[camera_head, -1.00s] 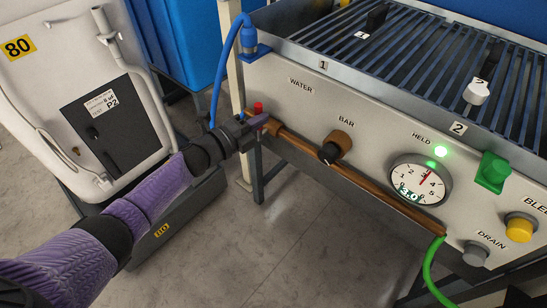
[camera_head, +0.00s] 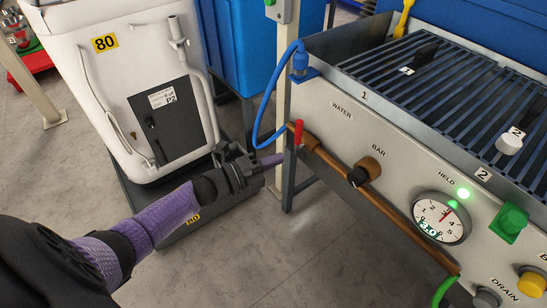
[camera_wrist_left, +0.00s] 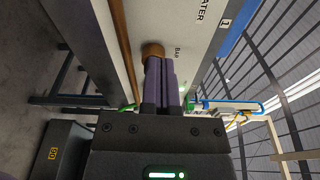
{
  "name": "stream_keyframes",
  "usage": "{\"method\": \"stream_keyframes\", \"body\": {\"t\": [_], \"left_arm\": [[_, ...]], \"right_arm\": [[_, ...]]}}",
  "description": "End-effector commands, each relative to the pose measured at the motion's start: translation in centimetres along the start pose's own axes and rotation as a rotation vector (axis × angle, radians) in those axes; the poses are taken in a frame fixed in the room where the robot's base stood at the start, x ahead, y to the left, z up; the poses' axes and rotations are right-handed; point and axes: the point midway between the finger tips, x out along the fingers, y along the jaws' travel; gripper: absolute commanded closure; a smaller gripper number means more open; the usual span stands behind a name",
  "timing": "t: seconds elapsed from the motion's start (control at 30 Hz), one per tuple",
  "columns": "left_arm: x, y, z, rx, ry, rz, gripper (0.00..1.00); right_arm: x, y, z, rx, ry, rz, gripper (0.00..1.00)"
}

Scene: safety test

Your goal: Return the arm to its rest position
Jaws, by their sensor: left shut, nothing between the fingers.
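My left arm, in a purple sleeve, reaches in from the lower left of the head view. Its gripper (camera_head: 274,160) is shut and empty, in front of the bench's left end. The fingertips are just left of and below a red lever (camera_head: 298,133) on a copper pipe; a small gap shows between them. In the left wrist view the closed purple fingers (camera_wrist_left: 160,76) point along the panel, with the brown BAR knob (camera_wrist_left: 152,50) beyond their tips. My right gripper is not in view.
The test bench panel (camera_head: 345,130) carries a BAR knob (camera_head: 366,171), a gauge (camera_head: 440,217) reading about 3.0 and a lit green HELD lamp (camera_head: 463,194). A white cabinet (camera_head: 85,75) marked 80 stands left. The grey floor (camera_head: 300,260) below is clear.

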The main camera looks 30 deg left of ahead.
Motion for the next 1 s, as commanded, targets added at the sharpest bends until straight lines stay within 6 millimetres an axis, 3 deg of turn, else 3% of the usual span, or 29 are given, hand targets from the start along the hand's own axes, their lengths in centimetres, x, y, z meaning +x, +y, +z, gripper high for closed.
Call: {"method": "stream_keyframes", "body": {"t": [0.33,0.37,0.47,0.57,0.6,0.7,0.83,1.0], "left_arm": [[-0.1,0.4,0.0,-0.015,-0.008,0.010,1.00],[-0.3,1.2,-0.1,-0.040,-0.024,0.028,1.00],[-2.9,6.8,-0.7,-0.245,-0.153,0.169,1.00],[-8.6,15.3,-3.2,-0.548,-0.375,0.393,1.00],[-11.4,18.3,-4.7,-0.662,-0.471,0.483,1.00],[-18.9,24.2,-9.3,-0.903,-0.707,0.692,1.00],[-28.1,28.3,-15.9,-1.120,-0.992,0.924,1.00],[-38.0,29.4,-24.0,-1.281,-1.313,1.163,1.00]], "right_arm": [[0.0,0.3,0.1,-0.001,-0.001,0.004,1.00],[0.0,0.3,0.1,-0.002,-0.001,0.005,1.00],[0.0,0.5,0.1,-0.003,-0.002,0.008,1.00],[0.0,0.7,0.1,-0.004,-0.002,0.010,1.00],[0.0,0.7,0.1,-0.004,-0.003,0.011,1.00],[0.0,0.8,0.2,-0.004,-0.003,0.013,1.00],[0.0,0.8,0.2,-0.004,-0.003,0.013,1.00],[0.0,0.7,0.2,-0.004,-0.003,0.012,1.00]]}}
